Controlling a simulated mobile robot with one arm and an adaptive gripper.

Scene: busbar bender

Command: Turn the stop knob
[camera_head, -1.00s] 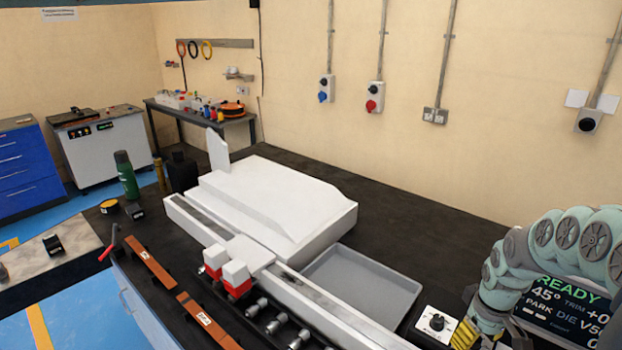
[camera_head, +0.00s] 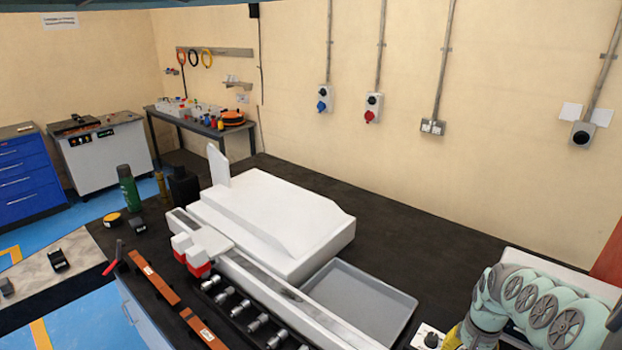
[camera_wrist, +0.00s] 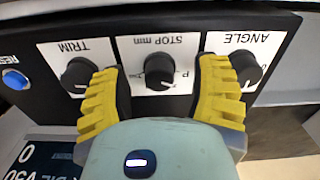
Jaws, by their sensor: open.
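The stop knob (camera_wrist: 160,72) is a round black knob on a white plate marked "STOP mm", upside down in the wrist view, between the TRIM knob (camera_wrist: 78,76) and the ANGLE knob (camera_wrist: 245,66). My gripper (camera_wrist: 164,85) is open, with one yellow finger on each side of the stop knob, apart from it as far as I can see. In the head view my gripper (camera_head: 450,338) shows partly at the lower right, close to a black knob on a white plate (camera_head: 430,338). I cannot tell there which knob it is.
A blue reset button (camera_wrist: 15,79) sits at the panel's left end. A display (camera_wrist: 35,160) shows at the wrist view's lower left. The white machine (camera_head: 270,225), a grey tray (camera_head: 360,300) and copper bars (camera_head: 153,280) lie left of my arm.

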